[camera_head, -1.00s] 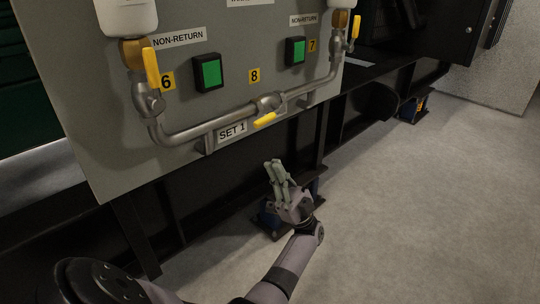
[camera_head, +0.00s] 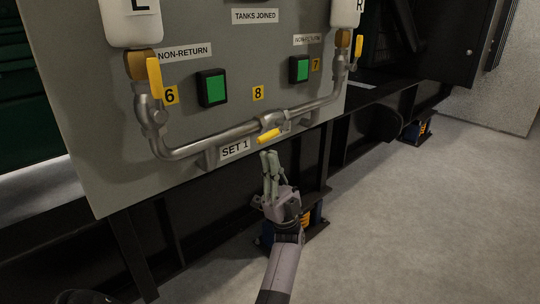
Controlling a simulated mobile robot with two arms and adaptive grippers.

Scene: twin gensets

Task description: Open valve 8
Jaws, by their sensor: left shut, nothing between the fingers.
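Valve 8 (camera_head: 271,122) sits on the horizontal grey pipe low on the panel, under the yellow label 8 (camera_head: 258,93). Its yellow lever handle (camera_head: 268,136) slants down to the left, just in front of and below the pipe. My left gripper (camera_head: 268,157) is just below the handle, fingers pointing up. Its fingers are together with nothing between them. A small gap shows between the fingertips and the handle in the picture; the depth between them is hard to judge.
Valve 6's yellow handle (camera_head: 154,77) is upright at the left, and valve 7's handle (camera_head: 358,50) is at the right. Two green buttons (camera_head: 212,88) and the SET 1 label (camera_head: 235,149) are on the panel. A black frame rail (camera_head: 335,150) runs below. Grey floor (camera_head: 400,230) is open at the right.

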